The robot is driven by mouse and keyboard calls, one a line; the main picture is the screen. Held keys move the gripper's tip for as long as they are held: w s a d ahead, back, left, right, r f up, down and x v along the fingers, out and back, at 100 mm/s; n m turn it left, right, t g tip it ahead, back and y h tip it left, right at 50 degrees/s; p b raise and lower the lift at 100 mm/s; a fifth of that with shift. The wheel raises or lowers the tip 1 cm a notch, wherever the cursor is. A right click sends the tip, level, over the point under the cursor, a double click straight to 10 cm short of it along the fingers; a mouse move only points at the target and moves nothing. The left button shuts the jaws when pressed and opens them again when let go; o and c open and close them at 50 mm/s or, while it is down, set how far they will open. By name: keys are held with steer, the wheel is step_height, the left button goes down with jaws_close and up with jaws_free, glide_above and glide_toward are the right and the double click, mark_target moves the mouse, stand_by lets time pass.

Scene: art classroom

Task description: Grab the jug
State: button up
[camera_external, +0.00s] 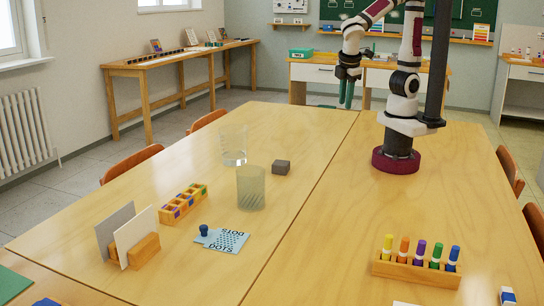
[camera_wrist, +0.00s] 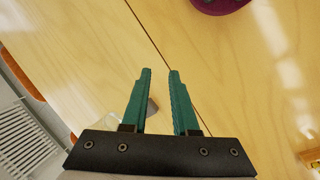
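Two see-through vessels stand upright on the table, and I cannot tell which is the jug: a clear glass one (camera_external: 233,146) and a greenish, striped one (camera_external: 251,190) nearer the camera. No handle or spout can be made out on either. My gripper (camera_external: 346,95) hangs above the table's far part, well behind and to the right of both. In the wrist view its green fingers (camera_wrist: 160,74) are apart with nothing between them. A pale see-through shape (camera_wrist: 103,122) shows at lower left there, partly hidden by my gripper.
A grey block (camera_external: 281,167) sits near both vessels. A wooden crate with compartments (camera_external: 183,205), a card holder (camera_external: 138,252), cards (camera_external: 228,241) and a marker rack (camera_external: 417,271) stand nearer the camera. The right middle of the table is clear.

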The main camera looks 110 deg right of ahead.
steer(key=w+d+f+n+t+h, duration=0.1)
steer(key=w+d+f+n+h, duration=0.15)
steer(key=w+n, duration=0.4)
steer(key=w+d+f+n+t+h, duration=0.1)
steer(key=w+d+n+t+h, duration=0.2)
steer(key=w, duration=0.6)
steer(key=w+d+f+n+h, duration=0.1)
steer(key=w+f+n+h, duration=0.15)
steer(key=w+n, duration=0.4)
steer(key=n+t, duration=0.4)
steer(key=n, duration=0.3)
glide_toward(217, 160)
steer(key=shift+h, duration=0.3)
steer(key=w+d, duration=0.1)
steer(key=d, duration=0.1)
steer(key=w+d, duration=0.2)
steer(key=d, duration=0.1)
steer(key=w+d, duration=0.1)
steer(key=d, duration=0.2)
steer(key=shift+w+f, duration=0.15)
steer(key=shift+f, duration=0.2)
jaws_close()
